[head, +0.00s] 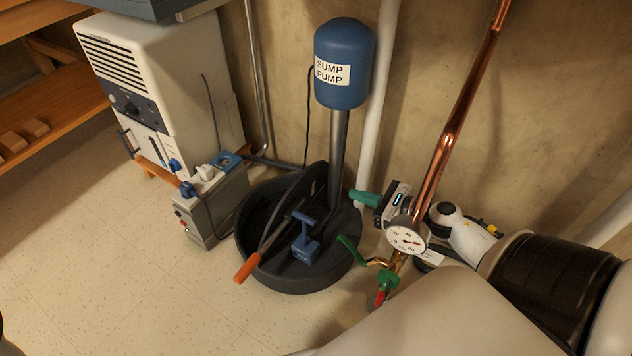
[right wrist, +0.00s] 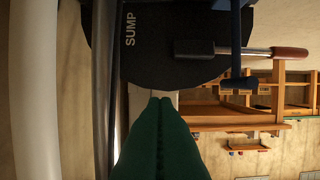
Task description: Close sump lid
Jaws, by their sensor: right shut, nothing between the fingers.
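The dark sump lid (head: 314,184) stands raised, tilted up over the black round sump basin (head: 262,272). A rod with an orange grip (head: 248,267) sticks out toward the lower left. In the right wrist view the black lid (right wrist: 165,60) carries the word SUMP and lies just beyond my fingertips. My right gripper (head: 356,197) has green fingers, pressed together and empty, just right of the lid and pump pipe. The fingers also show in the right wrist view (right wrist: 160,99). Whether they touch the lid I cannot tell. My left gripper is not in view.
The blue sump pump (head: 345,65) rises on a pipe behind the basin. A blue T-handle (head: 305,235) stands at the basin's front. A copper pipe with a gauge (head: 407,238) stands close to my right gripper. A grey box (head: 215,205) and white dehumidifier (head: 165,85) stand left.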

